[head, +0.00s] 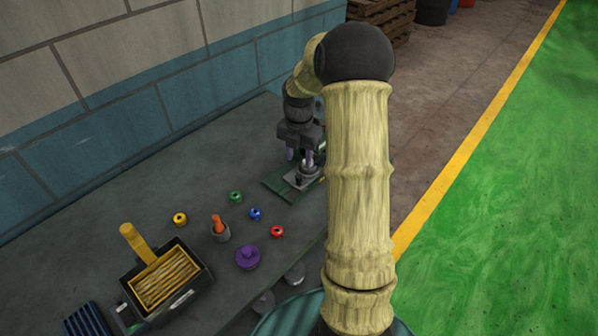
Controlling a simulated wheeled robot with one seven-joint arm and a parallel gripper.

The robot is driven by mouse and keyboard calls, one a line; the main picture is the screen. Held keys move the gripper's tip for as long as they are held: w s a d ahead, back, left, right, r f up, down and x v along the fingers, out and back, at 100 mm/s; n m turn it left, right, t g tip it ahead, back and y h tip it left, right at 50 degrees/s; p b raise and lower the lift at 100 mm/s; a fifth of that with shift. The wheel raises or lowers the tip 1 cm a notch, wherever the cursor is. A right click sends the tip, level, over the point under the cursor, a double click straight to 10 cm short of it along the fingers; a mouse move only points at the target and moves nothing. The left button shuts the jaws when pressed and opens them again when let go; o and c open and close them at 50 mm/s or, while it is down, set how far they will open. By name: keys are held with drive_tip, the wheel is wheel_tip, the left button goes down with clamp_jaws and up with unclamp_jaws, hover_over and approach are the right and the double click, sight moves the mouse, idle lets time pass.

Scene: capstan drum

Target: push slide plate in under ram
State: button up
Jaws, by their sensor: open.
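A pale grey plate (291,178), which looks like the slide plate, lies on a dark green base (275,188) near the bench's right edge. A small dark knob or post (298,180) stands on it. My gripper (300,157) points down just above the plate, its two fingers apart, with a grey cylindrical part (309,171) close below them. I cannot tell whether the fingers touch anything. My arm hides the right side of this device, and I cannot make out the ram.
The bench (120,215) also holds yellow, green, blue and red small rings, a purple knobbed piece (247,257), a grey cup with an orange handle (220,230), and a black box (168,285) at the front left. A block wall (120,80) runs behind. The bench's back left is clear.

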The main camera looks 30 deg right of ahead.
sight(299, 176)
wheel_tip(299, 176, down, 7)
drive_tip(key=shift+f, duration=0.2)
clamp_jaws()
